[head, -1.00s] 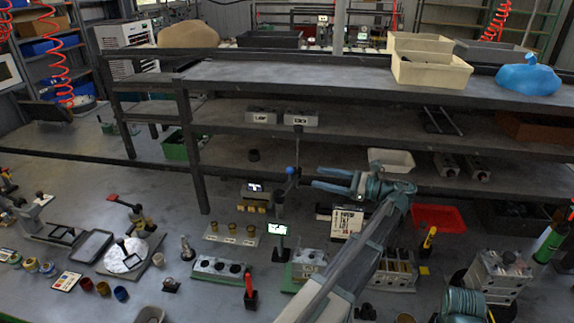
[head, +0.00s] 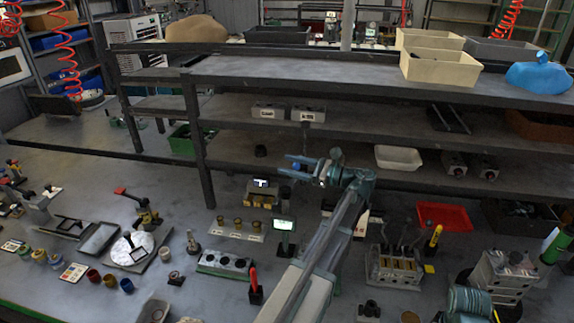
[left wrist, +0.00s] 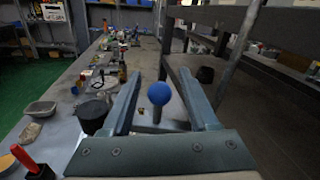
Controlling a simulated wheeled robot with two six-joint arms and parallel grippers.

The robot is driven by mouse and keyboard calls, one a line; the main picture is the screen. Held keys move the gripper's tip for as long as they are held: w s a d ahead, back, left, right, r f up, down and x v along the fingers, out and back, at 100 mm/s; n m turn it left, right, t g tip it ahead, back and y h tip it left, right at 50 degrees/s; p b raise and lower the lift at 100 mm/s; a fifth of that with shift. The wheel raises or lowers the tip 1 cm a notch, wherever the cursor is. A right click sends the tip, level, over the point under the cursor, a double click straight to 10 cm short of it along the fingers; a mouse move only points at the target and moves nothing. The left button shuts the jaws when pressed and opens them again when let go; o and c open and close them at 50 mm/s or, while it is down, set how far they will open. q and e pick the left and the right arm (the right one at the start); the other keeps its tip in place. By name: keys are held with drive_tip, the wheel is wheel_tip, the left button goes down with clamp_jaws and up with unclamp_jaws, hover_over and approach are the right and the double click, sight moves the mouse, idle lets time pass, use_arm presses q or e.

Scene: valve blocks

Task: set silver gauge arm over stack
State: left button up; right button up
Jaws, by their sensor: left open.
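A blue ball knob (left wrist: 159,94) on a short grey stem stands between the fingers of my left gripper (left wrist: 160,100) in the left wrist view. The fingers are apart and I see no contact with the knob. In the head view my left gripper (head: 290,163) is open in front of the lower shelf and points left, and its fingers partly hide the knob. A thin dark grey rod (head: 304,138) rises above it; I cannot tell whether this is the silver gauge arm. I cannot make out which blocks are the stack. My right gripper is out of view.
The dark shelf rack (head: 250,75) stands close behind the gripper. A small green-lit screen on a stand (head: 284,226), a holed grey block (head: 225,263) and a slotted block (head: 396,268) stand on the bench. A red tray (head: 445,216) lies to the right.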

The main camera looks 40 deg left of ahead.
use_arm(q)
drive_tip(key=shift+s+a, duration=0.25)
drive_tip(key=shift+a, duration=0.4)
drive_tip(key=shift+c, duration=0.3)
clamp_jaws()
idle(0.8)
